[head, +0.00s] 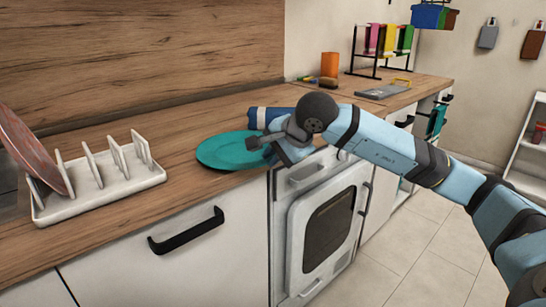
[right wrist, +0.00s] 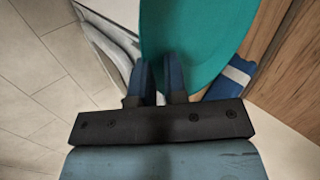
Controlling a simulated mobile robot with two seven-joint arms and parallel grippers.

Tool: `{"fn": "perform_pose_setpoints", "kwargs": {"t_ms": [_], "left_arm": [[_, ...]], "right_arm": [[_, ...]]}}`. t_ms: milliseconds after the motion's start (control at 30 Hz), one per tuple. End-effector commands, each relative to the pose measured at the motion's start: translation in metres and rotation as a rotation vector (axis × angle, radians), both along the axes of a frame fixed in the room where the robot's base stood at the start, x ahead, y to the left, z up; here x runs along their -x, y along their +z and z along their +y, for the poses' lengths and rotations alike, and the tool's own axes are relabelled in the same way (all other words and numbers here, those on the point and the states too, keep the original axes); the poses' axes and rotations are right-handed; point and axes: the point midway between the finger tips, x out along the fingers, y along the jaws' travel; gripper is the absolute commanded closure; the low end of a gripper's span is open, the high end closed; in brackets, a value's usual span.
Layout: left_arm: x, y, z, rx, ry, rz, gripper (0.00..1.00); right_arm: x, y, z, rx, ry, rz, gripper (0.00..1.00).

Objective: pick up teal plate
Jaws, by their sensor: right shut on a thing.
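The teal plate (head: 228,152) is on the wooden counter near its front edge in the head view, and looks flat there. It fills the upper middle of the right wrist view (right wrist: 195,40). My right gripper (head: 268,142) is at the plate's right side, shut on its rim. In the right wrist view the two dark blue fingers (right wrist: 162,78) meet the plate's near edge. The gripper hides part of the plate's right side in the head view. I cannot tell whether the plate touches the counter. My left gripper is not in view.
A white dish rack (head: 98,190) with a reddish-brown plate (head: 30,150) stands at the left. A blue and white rolled thing (head: 262,117) lies behind the teal plate. An oven (head: 325,225) is below my right arm. Counter between rack and plate is clear.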

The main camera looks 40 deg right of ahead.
Motion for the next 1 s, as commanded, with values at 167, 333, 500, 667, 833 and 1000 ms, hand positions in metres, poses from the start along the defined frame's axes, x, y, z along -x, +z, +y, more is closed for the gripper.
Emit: {"fn": "perform_pose_setpoints", "kwargs": {"t_ms": [167,333,500,667,833,1000], "left_arm": [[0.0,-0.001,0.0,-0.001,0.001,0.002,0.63],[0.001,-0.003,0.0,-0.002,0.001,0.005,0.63],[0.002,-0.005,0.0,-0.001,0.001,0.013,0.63],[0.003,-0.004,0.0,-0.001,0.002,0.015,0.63],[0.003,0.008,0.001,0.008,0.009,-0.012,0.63],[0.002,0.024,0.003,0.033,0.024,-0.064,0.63]], "right_arm": [[0.0,-0.001,0.0,0.001,0.001,0.003,1.0],[0.0,-0.001,0.0,0.001,0.0,0.003,0.58],[0.0,0.0,0.0,0.0,0.0,0.001,0.58],[0.002,0.004,-0.001,0.001,-0.001,0.0,0.58],[0.018,0.025,-0.004,0.003,-0.001,-0.001,0.58],[0.043,0.056,-0.009,0.004,-0.002,-0.001,0.58]]}}
